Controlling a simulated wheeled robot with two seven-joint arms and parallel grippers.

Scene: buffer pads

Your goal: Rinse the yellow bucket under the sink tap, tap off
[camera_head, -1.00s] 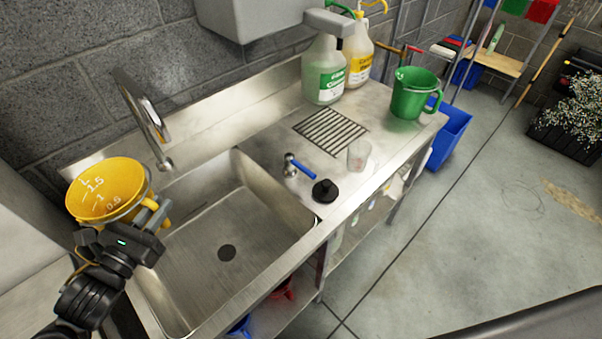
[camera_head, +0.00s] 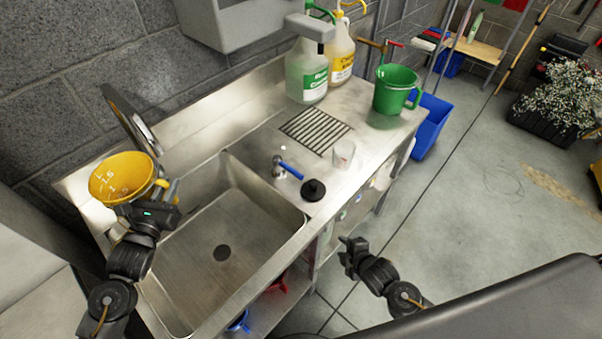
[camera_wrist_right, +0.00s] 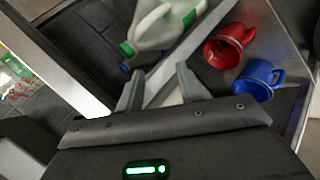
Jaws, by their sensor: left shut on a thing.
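The yellow bucket (camera_head: 118,180), with white scale marks inside, is tilted with its mouth toward me. It is over the left end of the steel sink (camera_head: 205,265), beside the chrome tap (camera_head: 130,122). The tap's lower end is at the bucket's rim and partly hidden; I cannot tell if it is over the mouth. I see no water. My left gripper (camera_head: 166,190) is shut on the bucket at its right side. A blue-handled lever (camera_head: 291,169) lies on the counter right of the basin. My right gripper (camera_head: 347,247) is in front of the sink, its fingers (camera_wrist_right: 160,78) apart and empty.
A black plug (camera_head: 313,190), a clear cup (camera_head: 343,154), a green jug (camera_head: 396,90) and two pump bottles (camera_head: 308,72) stand on the counter. Red (camera_wrist_right: 223,50) and blue (camera_wrist_right: 258,79) mugs are on the lower shelf.

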